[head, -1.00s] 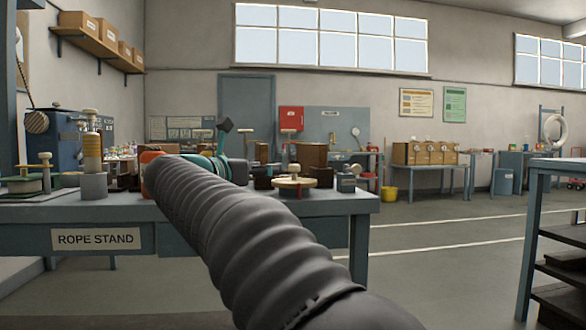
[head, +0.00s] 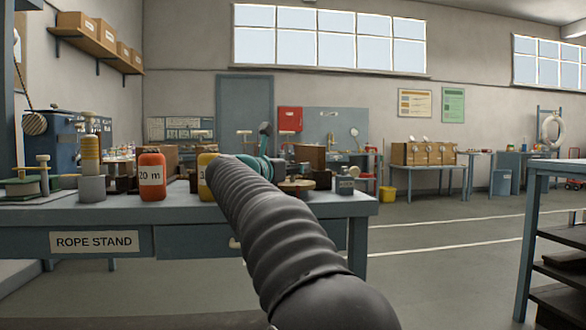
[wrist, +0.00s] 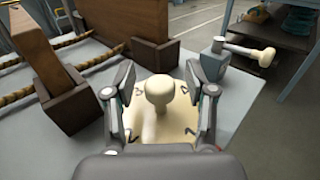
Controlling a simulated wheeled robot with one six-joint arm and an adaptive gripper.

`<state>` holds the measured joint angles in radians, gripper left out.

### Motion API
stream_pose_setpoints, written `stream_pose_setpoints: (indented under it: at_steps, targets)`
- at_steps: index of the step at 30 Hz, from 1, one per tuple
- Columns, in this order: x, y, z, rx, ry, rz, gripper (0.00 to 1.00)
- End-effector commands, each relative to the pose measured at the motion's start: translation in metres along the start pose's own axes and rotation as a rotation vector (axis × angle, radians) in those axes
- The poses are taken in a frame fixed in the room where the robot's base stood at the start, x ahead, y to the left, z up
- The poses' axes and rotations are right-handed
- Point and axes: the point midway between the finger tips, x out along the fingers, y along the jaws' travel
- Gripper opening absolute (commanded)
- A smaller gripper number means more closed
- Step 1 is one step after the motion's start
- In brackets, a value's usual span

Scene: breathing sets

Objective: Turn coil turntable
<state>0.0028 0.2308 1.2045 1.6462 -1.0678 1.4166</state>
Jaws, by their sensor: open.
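The coil turntable (wrist: 146,126) is a round cream disc with dark marks and an upright cream knob (wrist: 159,90) at its middle. In the head view the turntable (head: 297,187) sits on the bench near its right end, partly hidden by my arm. My gripper (wrist: 160,103) is open in the wrist view, above the disc, with one finger on each side of the knob. A gap shows between the knob and each finger. Nothing is held. In the head view my arm hides most of the gripper.
A dark wooden block with an upright board (wrist: 72,95) and rope (wrist: 17,98) lie left of the turntable. A grey post with a cream handle (wrist: 250,52) stands right. An orange 20 m container (head: 151,177) stands left on the rope stand bench (head: 95,212).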

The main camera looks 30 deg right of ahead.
Motion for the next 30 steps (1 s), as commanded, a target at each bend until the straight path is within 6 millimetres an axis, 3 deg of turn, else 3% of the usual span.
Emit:
stream_pose_setpoints:
  at_steps: [3, 4, 10, 20, 30]
  targets:
    - [-0.0002, 0.0001, -0.0001, 0.0, 0.0, 0.0, 0.55]
    - [-0.0002, 0.0001, -0.0001, 0.0, 0.0, 0.0, 0.5]
    - [-0.0004, 0.0002, -0.0001, -0.001, 0.0, 0.0, 0.0]
    - [-0.0003, -0.0004, -0.0009, -0.001, 0.0, 0.023, 0.0]
    - [-0.0003, -0.0027, 0.0, 0.0, -0.001, 0.216, 0.0]
